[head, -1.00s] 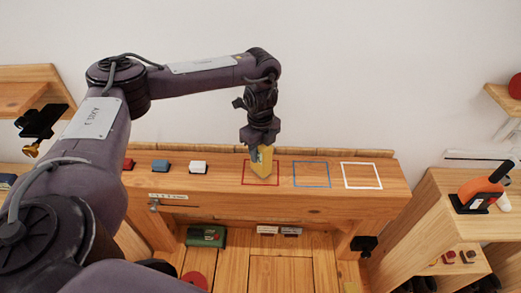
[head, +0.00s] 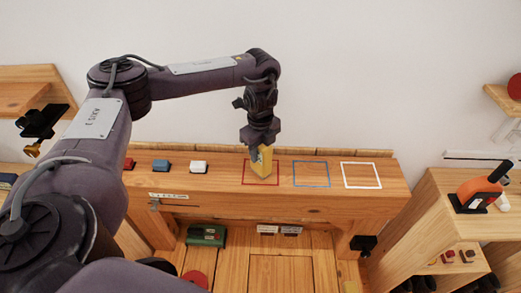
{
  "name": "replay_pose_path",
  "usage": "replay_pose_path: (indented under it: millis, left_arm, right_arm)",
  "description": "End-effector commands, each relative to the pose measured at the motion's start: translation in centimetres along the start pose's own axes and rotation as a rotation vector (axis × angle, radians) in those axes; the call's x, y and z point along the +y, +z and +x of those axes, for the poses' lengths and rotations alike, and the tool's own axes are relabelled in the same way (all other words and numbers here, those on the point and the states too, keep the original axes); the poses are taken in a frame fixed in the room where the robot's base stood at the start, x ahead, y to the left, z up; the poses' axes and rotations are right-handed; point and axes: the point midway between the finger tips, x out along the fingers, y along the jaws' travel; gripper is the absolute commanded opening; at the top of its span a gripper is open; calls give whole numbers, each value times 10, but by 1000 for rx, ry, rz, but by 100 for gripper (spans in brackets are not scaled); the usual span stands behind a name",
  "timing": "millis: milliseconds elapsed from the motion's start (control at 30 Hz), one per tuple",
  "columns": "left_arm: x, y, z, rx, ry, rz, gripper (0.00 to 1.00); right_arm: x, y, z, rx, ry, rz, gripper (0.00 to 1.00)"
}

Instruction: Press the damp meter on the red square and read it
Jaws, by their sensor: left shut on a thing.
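The red square (head: 247,184) is an outline on the top of the wooden bench (head: 330,201). My left gripper (head: 261,148) points down and is shut on the upper part of the meter. The meter's lower end is inside the outline, at or very near the wood; I cannot tell if it touches. Its display cannot be read from here. My right gripper is not in view.
A blue square (head: 311,174) and a white square (head: 361,175) lie to the right. An orange-and-black tool (head: 480,191) stands on the right-hand unit. A green case (head: 206,235) lies below.

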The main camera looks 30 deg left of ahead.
Motion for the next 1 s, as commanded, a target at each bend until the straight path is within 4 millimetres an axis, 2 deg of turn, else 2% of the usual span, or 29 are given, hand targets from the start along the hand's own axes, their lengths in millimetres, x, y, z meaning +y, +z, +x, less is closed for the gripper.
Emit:
replay_pose_path:
  millis: [267, 1000]
  left_arm:
    - [2, -1, -3, 1, 5, 1, 14]
    - [0, 0, -63, 1, 2, 0, 14]
  right_arm:
    - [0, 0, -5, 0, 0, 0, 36]
    - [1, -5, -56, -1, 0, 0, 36]
